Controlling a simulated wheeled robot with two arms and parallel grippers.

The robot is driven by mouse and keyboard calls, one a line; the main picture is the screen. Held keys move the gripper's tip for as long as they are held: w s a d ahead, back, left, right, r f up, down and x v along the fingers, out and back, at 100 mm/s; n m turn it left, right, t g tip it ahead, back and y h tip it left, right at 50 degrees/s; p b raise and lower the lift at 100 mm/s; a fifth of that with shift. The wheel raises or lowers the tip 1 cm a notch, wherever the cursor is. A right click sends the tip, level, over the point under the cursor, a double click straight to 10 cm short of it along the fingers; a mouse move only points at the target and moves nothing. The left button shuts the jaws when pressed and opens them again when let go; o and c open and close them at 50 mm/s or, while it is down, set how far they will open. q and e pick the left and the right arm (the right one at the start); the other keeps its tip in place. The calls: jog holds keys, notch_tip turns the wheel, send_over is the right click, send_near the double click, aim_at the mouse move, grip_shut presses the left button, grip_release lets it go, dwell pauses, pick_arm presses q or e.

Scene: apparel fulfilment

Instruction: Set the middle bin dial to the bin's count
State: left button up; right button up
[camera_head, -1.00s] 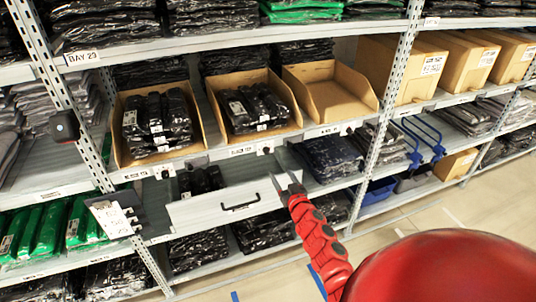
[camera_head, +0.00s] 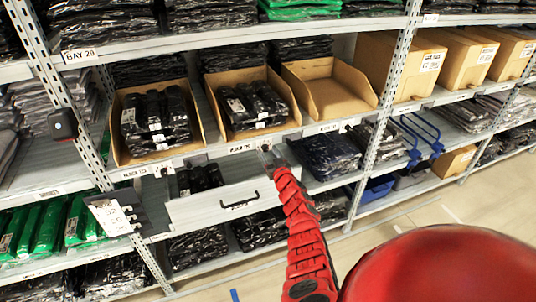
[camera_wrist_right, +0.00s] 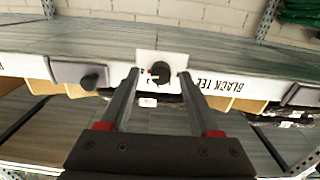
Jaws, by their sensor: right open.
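The middle bin (camera_head: 218,103) is an open cardboard bin holding several black bagged garments with white labels. Its dial sits on the shelf rail below it, hidden behind my right gripper (camera_head: 267,156) in the head view. In the right wrist view, the dial (camera_wrist_right: 160,75) is a round black knob on a white plate, with a small red mark at its side. My right gripper (camera_wrist_right: 159,84) is open, one finger on each side of the knob. I cannot tell whether the fingers touch it. The dial's numbers are too small to read. My left gripper is not in view.
The left bin (camera_head: 119,148) holds black packages; the right bin (camera_head: 338,97) is empty. A rail label (camera_wrist_right: 224,85) reads BLACK TEE, upside down. Another dial (camera_wrist_right: 95,77) is at the left of the wrist view. A drawer (camera_head: 188,209) with a black handle sits below the bins.

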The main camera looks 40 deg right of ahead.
jog(key=shift+w, duration=0.1)
grip_shut()
dwell(0.4)
